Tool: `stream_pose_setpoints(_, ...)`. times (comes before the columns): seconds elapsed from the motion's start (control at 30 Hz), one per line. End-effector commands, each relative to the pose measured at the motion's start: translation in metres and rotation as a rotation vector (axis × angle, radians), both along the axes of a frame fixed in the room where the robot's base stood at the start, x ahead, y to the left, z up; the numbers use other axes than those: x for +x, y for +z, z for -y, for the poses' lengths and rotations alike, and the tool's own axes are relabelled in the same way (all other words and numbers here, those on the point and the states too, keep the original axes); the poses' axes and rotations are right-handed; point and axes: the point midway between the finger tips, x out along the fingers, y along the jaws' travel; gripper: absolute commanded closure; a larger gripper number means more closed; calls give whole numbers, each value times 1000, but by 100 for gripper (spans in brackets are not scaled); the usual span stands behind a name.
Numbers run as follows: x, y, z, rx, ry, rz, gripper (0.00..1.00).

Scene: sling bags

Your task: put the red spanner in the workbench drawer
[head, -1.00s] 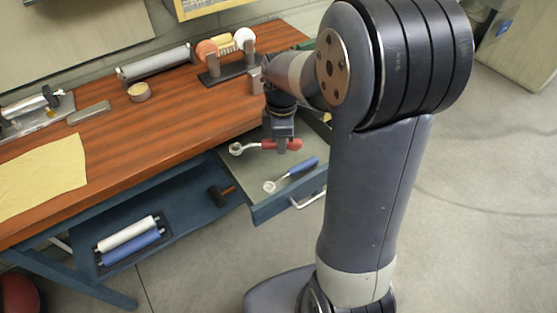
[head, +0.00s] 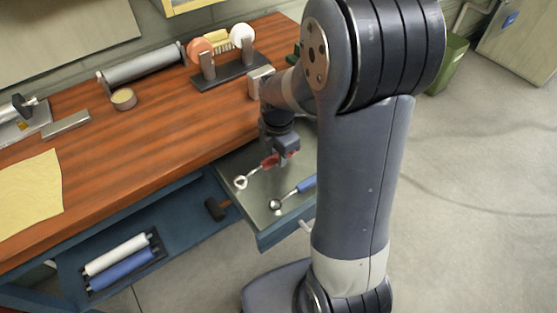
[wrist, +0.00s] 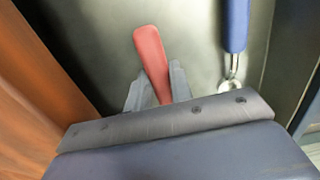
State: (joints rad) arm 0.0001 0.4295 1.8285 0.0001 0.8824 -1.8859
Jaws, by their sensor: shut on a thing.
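The red spanner (head: 241,182) shows in the head view with its ring head to the left and its red handle under my gripper (head: 278,160). In the wrist view its red handle (wrist: 151,62) sticks out between the two fingers of my gripper (wrist: 156,88), which is shut on it. The workbench drawer (head: 265,232) is pulled out, and the spanner is over its inside. I cannot tell whether the spanner touches the drawer floor.
A blue-handled spanner (head: 299,188) lies in the drawer, to the right of the red one; its blue handle (wrist: 236,25) shows in the wrist view. The wooden bench top (head: 150,140) edges the drawer on the left. A dark hammer (head: 215,209) lies on the lower shelf (head: 190,225).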

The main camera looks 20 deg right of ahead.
Motion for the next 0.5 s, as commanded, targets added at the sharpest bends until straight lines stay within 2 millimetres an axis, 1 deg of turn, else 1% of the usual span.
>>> stream_pose_setpoints(0.03, -1, -10, 0, 0, 0, -5, 100)
stream_pose_setpoints(0.17, -1, -25, 0, 0, -1, -4, 100)
stream_pose_setpoints(0.5, 0, -29, 0, 0, -1, -1, 100)
